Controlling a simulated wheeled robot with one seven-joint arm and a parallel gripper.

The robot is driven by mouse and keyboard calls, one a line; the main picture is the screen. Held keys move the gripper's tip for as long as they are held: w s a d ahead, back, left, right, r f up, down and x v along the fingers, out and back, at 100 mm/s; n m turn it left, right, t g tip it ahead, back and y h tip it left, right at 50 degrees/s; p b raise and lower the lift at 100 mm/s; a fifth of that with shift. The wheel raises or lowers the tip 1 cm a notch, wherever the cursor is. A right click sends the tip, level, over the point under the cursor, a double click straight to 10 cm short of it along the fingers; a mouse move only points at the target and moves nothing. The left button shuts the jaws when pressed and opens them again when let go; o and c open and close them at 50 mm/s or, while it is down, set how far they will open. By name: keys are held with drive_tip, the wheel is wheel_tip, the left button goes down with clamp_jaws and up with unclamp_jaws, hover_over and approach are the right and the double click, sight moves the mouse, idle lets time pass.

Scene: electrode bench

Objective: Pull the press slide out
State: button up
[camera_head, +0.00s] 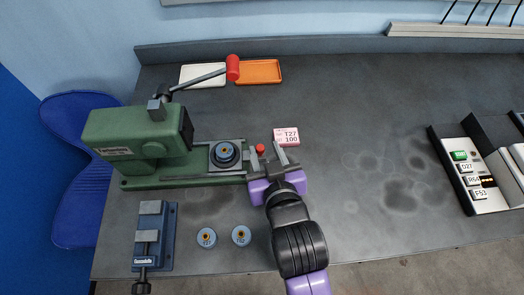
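The green arbor press (140,140) stands at the left of the bench, with its red-knobbed lever (232,68) raised to the right. Its slide (228,167) lies out to the right of the press head on the green base and carries a dark round die with a blue top (225,151). A small red knob (260,148) shows at the slide's right end. My gripper (268,152), with a purple body, is at that end. Its two grey fingers stand apart, the knob showing between them. Whether they touch it I cannot tell.
Two blue discs (206,238) and a blue vise (151,236) are in front. White (203,76) and orange (259,72) trays lie behind. The bench's middle right is clear, up to labelled holders (468,172).

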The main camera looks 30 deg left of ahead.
drive_tip(key=shift+s, duration=0.2)
drive_tip(key=shift+s+d+r, duration=0.1)
drive_tip(key=shift+s+d, duration=0.1)
drive_tip(key=v, duration=0.7)
drive_tip(key=shift+b, duration=0.35)
drive_tip(key=shift+r, duration=0.1)
